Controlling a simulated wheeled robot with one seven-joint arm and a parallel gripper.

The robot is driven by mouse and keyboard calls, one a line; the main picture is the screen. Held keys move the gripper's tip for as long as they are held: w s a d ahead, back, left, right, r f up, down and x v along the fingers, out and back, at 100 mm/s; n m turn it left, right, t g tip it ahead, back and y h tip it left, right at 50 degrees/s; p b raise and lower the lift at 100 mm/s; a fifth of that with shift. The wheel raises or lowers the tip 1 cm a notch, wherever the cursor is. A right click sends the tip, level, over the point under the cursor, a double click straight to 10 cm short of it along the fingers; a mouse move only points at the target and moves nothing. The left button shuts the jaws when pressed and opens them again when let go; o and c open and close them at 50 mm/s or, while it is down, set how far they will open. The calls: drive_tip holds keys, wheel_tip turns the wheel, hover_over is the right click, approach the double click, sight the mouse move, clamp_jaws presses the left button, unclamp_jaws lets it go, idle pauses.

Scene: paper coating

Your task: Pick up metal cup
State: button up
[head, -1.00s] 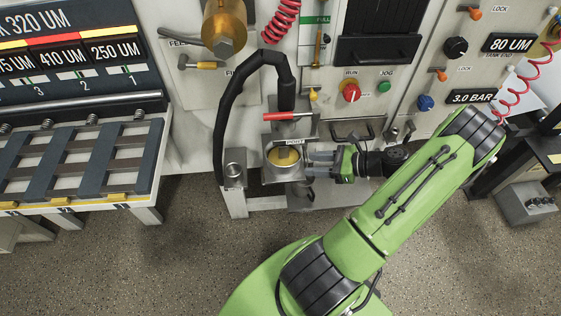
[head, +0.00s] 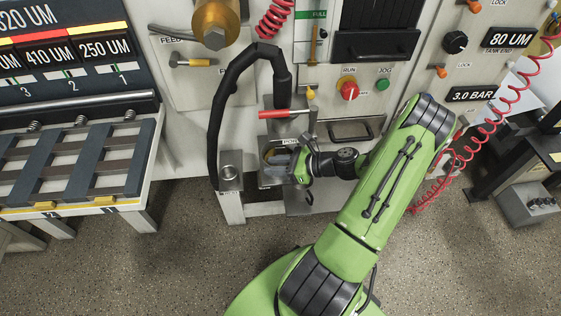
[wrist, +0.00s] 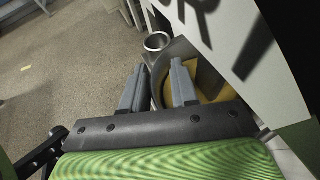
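The metal cup (head: 268,153) sits in the bay under the label in the head view, partly hidden by my gripper (head: 280,160). In the wrist view the cup's curved grey wall (wrist: 158,88) shows between my gripper's two fingers (wrist: 159,88), with yellow matter inside to the right. The left finger is outside the wall and the right finger appears over or inside the opening. The fingers stand apart, with no clear grip on the wall. Whether they touch it I cannot tell.
A red-handled lever (head: 275,114) is just above the cup. The floor in front is clear.

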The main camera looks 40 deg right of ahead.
clamp_jaws()
